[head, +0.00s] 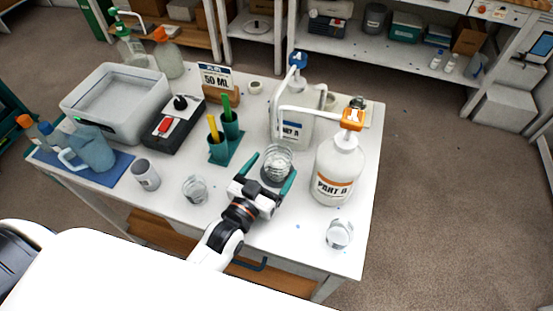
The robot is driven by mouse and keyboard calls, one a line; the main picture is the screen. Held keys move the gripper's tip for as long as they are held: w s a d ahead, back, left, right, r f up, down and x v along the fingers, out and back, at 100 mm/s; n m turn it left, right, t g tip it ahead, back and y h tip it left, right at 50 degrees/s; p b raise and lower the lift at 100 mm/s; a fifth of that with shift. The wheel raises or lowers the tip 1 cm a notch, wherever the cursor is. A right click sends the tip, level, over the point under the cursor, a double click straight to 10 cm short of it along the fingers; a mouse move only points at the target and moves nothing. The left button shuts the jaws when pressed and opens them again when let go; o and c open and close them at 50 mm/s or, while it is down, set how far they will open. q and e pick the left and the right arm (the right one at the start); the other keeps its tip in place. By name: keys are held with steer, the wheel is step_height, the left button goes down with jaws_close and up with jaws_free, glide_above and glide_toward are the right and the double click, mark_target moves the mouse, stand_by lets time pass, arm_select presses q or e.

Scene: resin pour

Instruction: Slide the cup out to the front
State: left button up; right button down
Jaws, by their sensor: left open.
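A clear cup (278,157) stands on the white table in front of the PART A jug (291,128), near the jug's pump spout. My left gripper (265,176) reaches in from the front. Its teal fingers are apart, one on each side of the cup; I cannot tell whether they touch it. The gripper hides part of the cup's lower front. The PART B bottle (338,170) with an orange pump stands just right of the cup. My right gripper is not in view.
Another clear cup (195,189) stands left of my arm, and one (340,233) is near the front right. A green holder (225,148) with sticks is left of the cup.

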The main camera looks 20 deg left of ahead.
mark_target(284, 152)
arm_select(q)
steer(key=shift+w+d, duration=0.2)
steer(key=shift+w, duration=0.65)
steer(key=shift+w+d, duration=0.15)
steer(key=shift+w, duration=0.7)
steer(key=shift+c, duration=0.6)
steer(key=c, duration=0.9)
